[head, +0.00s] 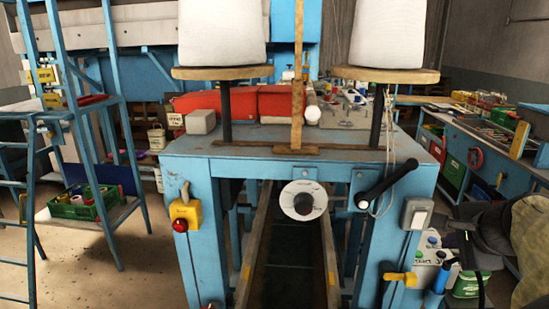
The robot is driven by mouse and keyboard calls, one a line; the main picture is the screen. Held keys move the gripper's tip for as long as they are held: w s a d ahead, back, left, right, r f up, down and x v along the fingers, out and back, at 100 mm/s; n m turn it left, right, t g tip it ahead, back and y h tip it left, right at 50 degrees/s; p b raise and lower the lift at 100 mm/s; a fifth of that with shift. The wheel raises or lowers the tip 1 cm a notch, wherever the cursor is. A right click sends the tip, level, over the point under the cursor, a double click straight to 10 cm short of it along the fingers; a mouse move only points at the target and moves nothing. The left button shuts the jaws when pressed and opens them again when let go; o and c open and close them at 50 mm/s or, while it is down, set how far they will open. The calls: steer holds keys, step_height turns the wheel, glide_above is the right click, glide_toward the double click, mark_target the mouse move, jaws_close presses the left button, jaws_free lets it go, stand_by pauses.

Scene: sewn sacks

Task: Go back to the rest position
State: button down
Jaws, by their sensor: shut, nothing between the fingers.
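My gripper is not in view in the head view. No part that I can be sure is my arm shows either. A blue machine frame (300,172) with a worn top stands straight ahead. Two large white cones (222,35) (387,35) stand upright on round wooden discs on dark posts, their tops cut off by the picture edge.
A yellow switch box (186,216), a white dial (303,200) and a black lever (388,184) stick out of the machine front. A blue ladder stand (92,100) is at left, a cluttered blue workbench (470,135) at right. Bare floor (80,270) shows at lower left.

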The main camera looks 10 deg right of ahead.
steer(key=s+a+f+n+g+y, duration=0.2)
steer(key=a+f+n+g, duration=0.4)
steer(key=a+f+n, duration=1.4)
steer(key=a+f, duration=0.1)
steer(key=a, duration=0.4)
steer(key=shift+s+a+f, duration=0.3)
steer(key=shift+s, duration=0.05)
steer(key=shift+w, duration=0.1)
